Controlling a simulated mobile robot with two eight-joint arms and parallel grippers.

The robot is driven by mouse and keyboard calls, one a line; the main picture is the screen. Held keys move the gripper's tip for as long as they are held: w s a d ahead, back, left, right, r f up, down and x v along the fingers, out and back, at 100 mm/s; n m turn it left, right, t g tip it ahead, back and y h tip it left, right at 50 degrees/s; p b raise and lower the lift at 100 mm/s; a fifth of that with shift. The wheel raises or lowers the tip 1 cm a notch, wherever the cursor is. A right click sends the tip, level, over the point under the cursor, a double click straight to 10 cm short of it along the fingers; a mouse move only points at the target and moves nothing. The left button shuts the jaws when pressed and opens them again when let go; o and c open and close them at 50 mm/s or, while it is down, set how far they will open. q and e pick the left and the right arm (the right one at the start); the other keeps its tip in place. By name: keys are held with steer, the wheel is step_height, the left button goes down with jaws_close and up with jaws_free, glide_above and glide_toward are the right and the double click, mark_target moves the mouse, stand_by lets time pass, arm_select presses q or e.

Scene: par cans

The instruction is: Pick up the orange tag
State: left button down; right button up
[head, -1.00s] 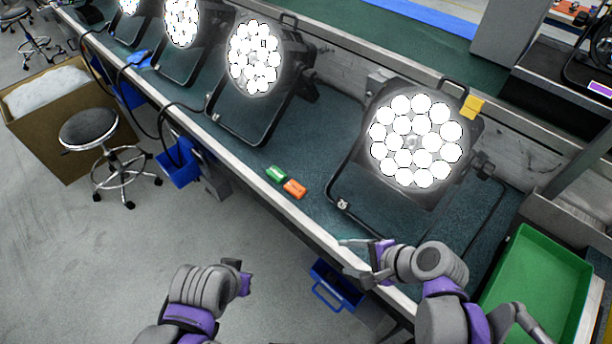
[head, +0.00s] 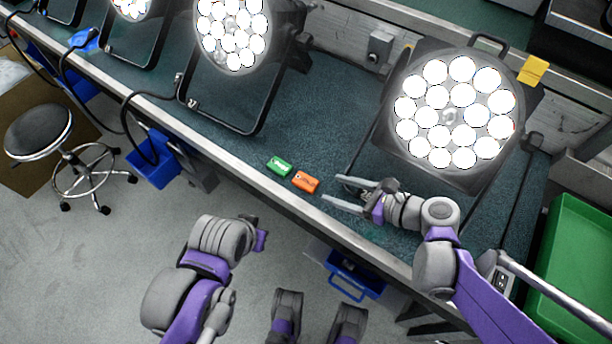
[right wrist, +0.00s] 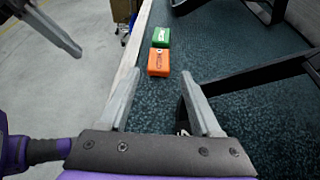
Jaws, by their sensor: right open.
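The orange tag (head: 305,182) lies flat on the dark green bench top near its front edge. It also shows in the right wrist view (right wrist: 158,62), ahead of the fingertips. A green tag (head: 279,166) lies just beyond it to the left. My right gripper (head: 330,190) is open and empty, its fingers pointing left toward the orange tag, a short way to its right. In the right wrist view the open fingers (right wrist: 163,85) stand on either side of the tag's line. My left gripper (head: 262,232) hangs in front of the bench, away from the tags; its jaws are not clear.
A lit par can (head: 450,115) on a black stand is close behind my right gripper. Another par can (head: 231,30) stands further left. A green bin (head: 580,250) is at the right. The bench has a pale front edge (head: 230,176); a stool (head: 38,132) stands left.

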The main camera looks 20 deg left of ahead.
mark_target(302, 179)
steer(key=x, duration=0.3)
steer(key=shift+a+f+b, duration=0.2)
steer(key=shift+a+b, duration=0.1)
steer(key=shift+a, duration=0.05)
steer(key=b+x, duration=0.1)
steer(key=x, duration=0.5)
jaws_close()
